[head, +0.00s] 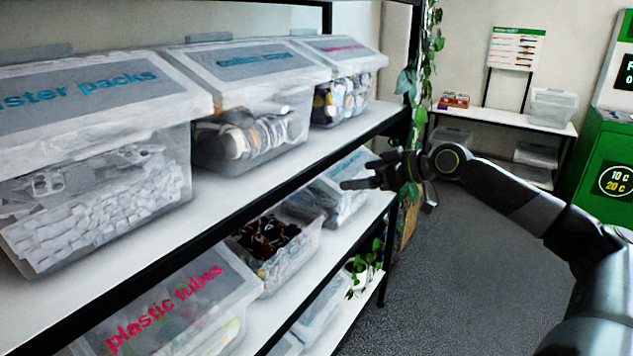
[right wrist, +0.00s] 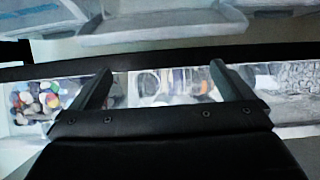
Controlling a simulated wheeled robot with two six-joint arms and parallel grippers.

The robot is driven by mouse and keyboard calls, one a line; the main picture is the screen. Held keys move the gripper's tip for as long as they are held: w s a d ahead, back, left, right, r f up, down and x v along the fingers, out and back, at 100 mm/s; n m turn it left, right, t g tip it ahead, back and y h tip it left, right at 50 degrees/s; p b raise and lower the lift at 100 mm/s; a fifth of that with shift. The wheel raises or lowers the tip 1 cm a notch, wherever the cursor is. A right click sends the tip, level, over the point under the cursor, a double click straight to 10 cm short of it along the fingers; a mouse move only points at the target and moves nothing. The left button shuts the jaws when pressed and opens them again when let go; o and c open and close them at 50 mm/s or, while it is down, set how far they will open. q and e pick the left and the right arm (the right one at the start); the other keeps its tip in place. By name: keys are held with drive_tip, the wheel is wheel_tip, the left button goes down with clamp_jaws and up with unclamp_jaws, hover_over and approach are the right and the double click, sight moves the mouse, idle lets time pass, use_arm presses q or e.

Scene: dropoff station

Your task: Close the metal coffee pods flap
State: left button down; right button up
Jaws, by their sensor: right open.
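No label reading "metal coffee pods" is legible. A bin with a pink, unreadable label on its lid (head: 341,46) stands at the far end of the upper shelf; its lid looks down over mixed small round items. On the shelf below, an open-topped bin (head: 286,262) holds dark mixed items; no flap lies over it. My right gripper (head: 358,174) is open and empty, in front of the lower shelf's far end. The right wrist view shows the right gripper (right wrist: 160,70) with its fingers spread and nothing between them. My left gripper is out of view.
Blue-labelled bins, including a blister packs bin (head: 100,165), line the upper shelf. A potted plant (head: 360,272) stands lower, and hanging vines (head: 424,80) trail by the rack post. The grey floor (head: 470,290) is clear.

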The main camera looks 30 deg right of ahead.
drive_tip(key=p+x, duration=0.4)
drive_tip(key=x, duration=1)
drive_tip(key=shift+a, duration=0.1)
drive_tip(key=c, duration=1.1)
drive_tip(key=shift+f, duration=0.15)
